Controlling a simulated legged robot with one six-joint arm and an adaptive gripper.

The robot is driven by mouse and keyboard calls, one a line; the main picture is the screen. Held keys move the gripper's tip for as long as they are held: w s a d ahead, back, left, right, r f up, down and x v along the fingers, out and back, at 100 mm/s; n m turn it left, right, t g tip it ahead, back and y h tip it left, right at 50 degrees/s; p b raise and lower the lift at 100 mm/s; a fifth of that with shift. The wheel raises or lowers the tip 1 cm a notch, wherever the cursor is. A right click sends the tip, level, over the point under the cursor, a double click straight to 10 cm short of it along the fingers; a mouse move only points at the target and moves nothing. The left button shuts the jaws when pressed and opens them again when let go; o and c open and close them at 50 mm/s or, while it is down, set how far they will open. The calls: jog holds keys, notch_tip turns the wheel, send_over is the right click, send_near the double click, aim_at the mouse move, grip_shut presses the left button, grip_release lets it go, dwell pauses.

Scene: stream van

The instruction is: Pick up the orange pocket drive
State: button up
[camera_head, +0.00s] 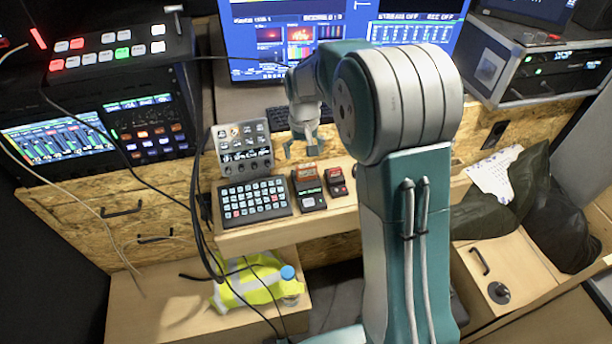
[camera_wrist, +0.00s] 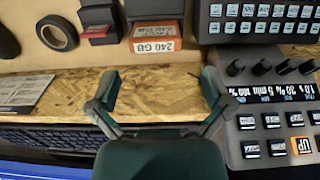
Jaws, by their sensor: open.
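The orange pocket drive (camera_wrist: 156,45), with a "240 GB" label on its end, shows at the top middle of the wrist view. It is at the near end of a dark block (camera_wrist: 154,9); how the two join is unclear. In the head view the orange drive (camera_head: 306,173) is small, on the wooden desk between a button pad and a small red-and-black device. My gripper (camera_wrist: 160,88) is open and empty, its fingers apart over bare desk, with the drive beyond the gap between them. In the head view my gripper (camera_head: 301,150) hangs behind the drive.
A button pad (camera_head: 254,200) and grey knob panel (camera_head: 243,147) stand left of the drive. The red-and-black device (camera_head: 336,181) stands close on its right. A tape roll (camera_wrist: 57,33) lies nearby. A keyboard (camera_wrist: 50,137) and monitor (camera_head: 290,40) are behind.

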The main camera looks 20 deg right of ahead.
aim_at(306, 165)
jog(key=shift+a+f, duration=0.1)
jog(key=shift+f, duration=0.8)
jog(key=f, duration=0.5)
jog(key=shift+s+d, duration=0.15)
jog(key=shift+d, duration=0.2)
jog(key=shift+a, duration=0.1)
jog(key=shift+c, duration=0.3)
jog(key=c, duration=0.9)
